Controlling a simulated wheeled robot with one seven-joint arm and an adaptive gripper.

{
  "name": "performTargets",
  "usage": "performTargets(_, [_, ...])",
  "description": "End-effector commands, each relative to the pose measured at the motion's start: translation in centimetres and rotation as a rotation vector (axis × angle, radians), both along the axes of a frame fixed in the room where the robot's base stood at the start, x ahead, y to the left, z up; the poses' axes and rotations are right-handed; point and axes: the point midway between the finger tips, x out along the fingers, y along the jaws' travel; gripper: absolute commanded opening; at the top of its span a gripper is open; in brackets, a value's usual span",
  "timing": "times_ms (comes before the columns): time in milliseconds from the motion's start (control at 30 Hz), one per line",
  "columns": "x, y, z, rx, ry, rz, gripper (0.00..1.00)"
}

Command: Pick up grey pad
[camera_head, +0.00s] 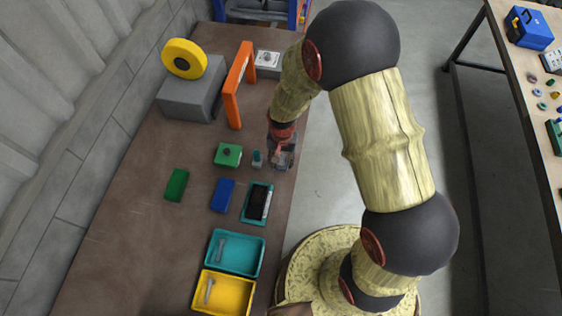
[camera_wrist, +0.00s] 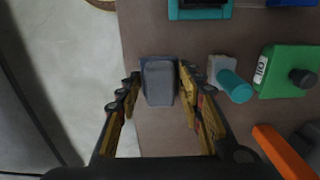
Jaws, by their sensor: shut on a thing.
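The grey pad (camera_wrist: 158,84) is a small rounded grey block near the table's edge in the wrist view. My gripper (camera_wrist: 158,76) has one finger on each side of the pad and is shut on it. A darker blue-grey piece shows around the pad's far end; I cannot tell whether it is a holder or part of the pad. In the head view my gripper (camera_head: 281,150) points down at the table's right edge and mostly hides the pad. I cannot tell whether the pad is lifted clear.
An orange frame (camera_head: 238,84) rises nearby on the table (camera_head: 130,220). Teal (camera_head: 262,250) and yellow (camera_head: 250,292) trays are at the front.

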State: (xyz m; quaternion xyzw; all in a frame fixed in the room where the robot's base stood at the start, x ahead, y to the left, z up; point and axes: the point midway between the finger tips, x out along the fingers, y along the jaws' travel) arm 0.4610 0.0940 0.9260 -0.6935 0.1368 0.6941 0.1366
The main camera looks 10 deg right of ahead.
Motion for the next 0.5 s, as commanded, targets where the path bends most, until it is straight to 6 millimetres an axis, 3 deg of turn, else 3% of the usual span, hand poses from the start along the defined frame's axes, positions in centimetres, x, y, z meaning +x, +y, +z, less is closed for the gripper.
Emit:
performTargets(233, [-4.2,-0.5,5.3,0.001,-0.005,0.001,0.12])
performTargets(500, [-9.8,-1.2,7.4,0.0,-0.002,0.001,0.12])
